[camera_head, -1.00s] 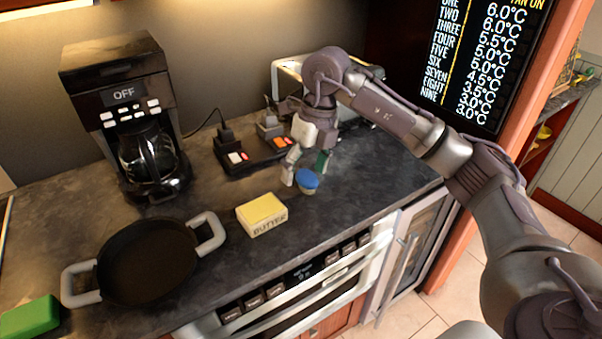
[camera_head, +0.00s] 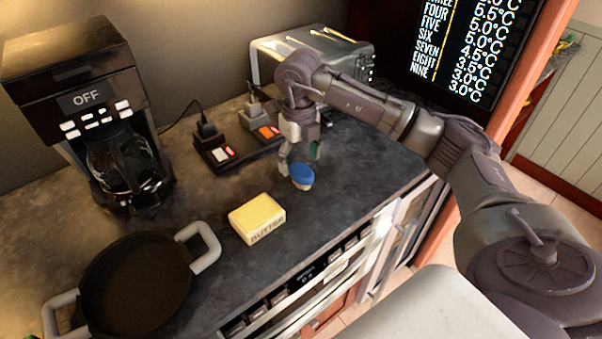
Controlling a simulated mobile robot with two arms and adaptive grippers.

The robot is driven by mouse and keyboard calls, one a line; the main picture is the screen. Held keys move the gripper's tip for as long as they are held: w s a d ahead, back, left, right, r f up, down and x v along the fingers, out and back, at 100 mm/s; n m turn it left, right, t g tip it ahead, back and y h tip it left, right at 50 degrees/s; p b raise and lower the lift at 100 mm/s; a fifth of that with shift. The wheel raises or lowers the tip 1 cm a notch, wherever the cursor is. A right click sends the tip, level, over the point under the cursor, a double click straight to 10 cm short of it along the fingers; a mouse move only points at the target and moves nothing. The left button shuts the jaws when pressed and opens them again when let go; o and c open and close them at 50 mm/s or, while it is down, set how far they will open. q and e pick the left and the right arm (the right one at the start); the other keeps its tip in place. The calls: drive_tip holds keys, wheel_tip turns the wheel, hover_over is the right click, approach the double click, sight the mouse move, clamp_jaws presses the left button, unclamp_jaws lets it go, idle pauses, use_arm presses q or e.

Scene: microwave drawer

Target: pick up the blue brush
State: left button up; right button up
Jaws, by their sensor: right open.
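The blue brush (camera_head: 301,175) lies on the dark countertop (camera_head: 350,190), blue top up with pale bristles below. My right gripper (camera_head: 299,166) points down right behind and above it, with its fingers apart. One grey finger is on the left and a dark green-tipped finger is on the right. The brush partly overlaps the gap between the fingers, and I cannot tell whether they touch it. My left gripper is not in view.
A yellow butter block (camera_head: 257,218) sits left of the brush. A black pan (camera_head: 137,283) and a coffee maker (camera_head: 88,120) stand further left. A power strip (camera_head: 235,150) and a toaster (camera_head: 310,57) are behind. The counter right of the brush is clear.

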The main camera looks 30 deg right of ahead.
sight(302, 170)
drive_tip(key=f, duration=0.1)
drive_tip(key=f+p, duration=0.1)
drive_tip(key=shift+d+f, duration=0.3)
wheel_tip(302, 170, down, 2)
drive_tip(key=shift+w+f+p, duration=0.1)
drive_tip(key=shift+p, duration=0.35)
drive_tip(key=shift+f, duration=0.3)
drive_tip(key=shift+c, duration=0.7)
drive_tip(key=c, duration=1.1)
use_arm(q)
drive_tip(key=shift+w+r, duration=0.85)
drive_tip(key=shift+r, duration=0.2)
use_arm(e)
drive_tip(key=shift+c, duration=0.2)
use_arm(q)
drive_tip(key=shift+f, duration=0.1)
use_arm(e)
drive_tip(key=shift+r, duration=0.1)
